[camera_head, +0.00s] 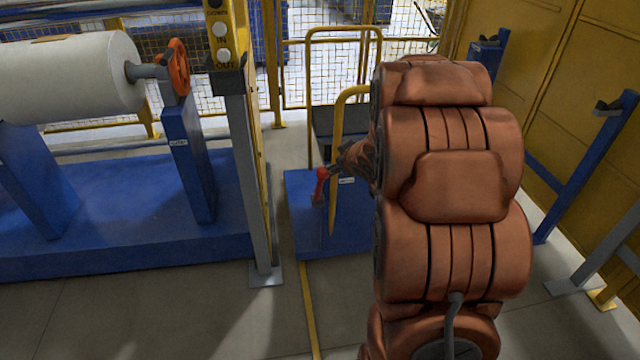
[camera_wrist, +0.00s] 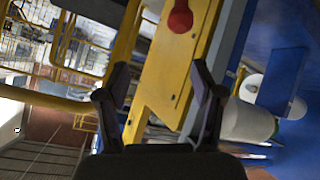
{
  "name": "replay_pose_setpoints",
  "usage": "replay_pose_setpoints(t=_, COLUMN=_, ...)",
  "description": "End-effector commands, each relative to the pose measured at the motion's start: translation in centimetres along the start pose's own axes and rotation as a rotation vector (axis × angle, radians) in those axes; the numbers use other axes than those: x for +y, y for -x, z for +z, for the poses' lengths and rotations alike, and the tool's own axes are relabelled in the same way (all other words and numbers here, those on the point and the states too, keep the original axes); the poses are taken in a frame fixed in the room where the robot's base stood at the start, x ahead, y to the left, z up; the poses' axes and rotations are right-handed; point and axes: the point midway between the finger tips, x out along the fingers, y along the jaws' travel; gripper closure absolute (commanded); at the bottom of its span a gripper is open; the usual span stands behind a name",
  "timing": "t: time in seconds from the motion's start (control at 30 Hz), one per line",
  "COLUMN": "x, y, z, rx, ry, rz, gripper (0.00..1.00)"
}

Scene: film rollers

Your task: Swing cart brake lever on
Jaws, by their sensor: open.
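The cart (camera_head: 345,236) is a low blue platform with yellow rails, left of my arm in the head view. A red brake lever (camera_head: 321,184) stands at its near left part. The red end lies beyond the fingertips. In the head view my arm hides most of the gripper, and I cannot tell if it touches the lever.
A grey post (camera_head: 250,180) stands left of the cart. Farther left, a white film roll (camera_head: 70,78) with an orange handwheel (camera_head: 179,67) rests on a blue stand (camera_head: 120,225). Yellow panels (camera_head: 540,60) and a blue post (camera_head: 590,165) are on the right. Floor in front is clear.

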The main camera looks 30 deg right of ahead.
Motion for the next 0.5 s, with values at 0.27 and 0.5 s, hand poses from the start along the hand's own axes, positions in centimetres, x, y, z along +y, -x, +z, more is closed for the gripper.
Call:
replay_pose_setpoints(t=0.27, x=-0.6, y=-5.6, z=3.7, rx=0.249, ry=-0.022, rz=-0.158, gripper=0.33)
replay_pose_setpoints(t=0.5, x=-2.0, y=-6.7, z=4.2, rx=0.338, ry=-0.03, rz=-0.231, gripper=0.33)
